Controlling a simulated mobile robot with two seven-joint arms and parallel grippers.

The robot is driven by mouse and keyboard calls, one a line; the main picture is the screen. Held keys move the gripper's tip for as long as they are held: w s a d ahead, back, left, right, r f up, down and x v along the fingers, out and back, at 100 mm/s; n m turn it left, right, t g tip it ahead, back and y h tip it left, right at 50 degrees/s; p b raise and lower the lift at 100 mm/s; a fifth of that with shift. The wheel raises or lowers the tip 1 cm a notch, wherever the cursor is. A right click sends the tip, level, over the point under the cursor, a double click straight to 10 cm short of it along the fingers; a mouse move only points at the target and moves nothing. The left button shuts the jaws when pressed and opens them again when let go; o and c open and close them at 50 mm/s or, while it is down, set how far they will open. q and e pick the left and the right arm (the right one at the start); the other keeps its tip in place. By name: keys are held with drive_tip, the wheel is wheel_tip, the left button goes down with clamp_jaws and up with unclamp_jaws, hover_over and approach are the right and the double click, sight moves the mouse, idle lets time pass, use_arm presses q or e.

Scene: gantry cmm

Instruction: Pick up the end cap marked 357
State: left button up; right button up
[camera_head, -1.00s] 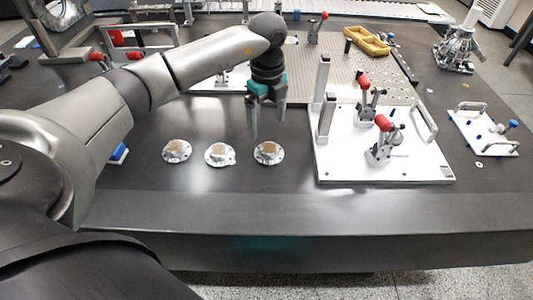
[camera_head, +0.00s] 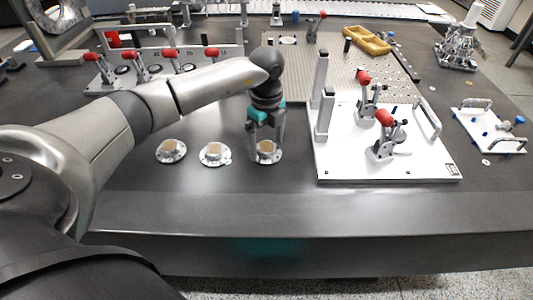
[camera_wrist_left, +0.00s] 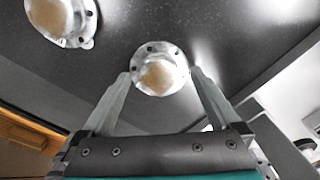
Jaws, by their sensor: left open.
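Three round silver end caps with tan centres sit in a row on the dark table: a left one (camera_head: 171,151), a middle one (camera_head: 215,154) and a right one (camera_head: 266,152). No marking is legible on any of them, so I cannot tell which is 357. My left gripper (camera_head: 266,158) is open, pointing down, with its fingers on either side of the right cap. In the left wrist view the right cap (camera_wrist_left: 159,69) lies between the fingertips (camera_wrist_left: 162,75), with the middle cap (camera_wrist_left: 62,18) at upper left. My right gripper is not in view.
A white fixture plate (camera_head: 390,165) with red-handled clamps and upright posts stands close to the right. A row of red-handled clamps (camera_head: 165,62) is behind my left arm. A yellow tray (camera_head: 366,40) lies at the back. The table front is clear.

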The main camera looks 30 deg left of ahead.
use_arm(q)
drive_tip(key=shift+f, duration=0.1)
clamp_jaws()
idle(0.8)
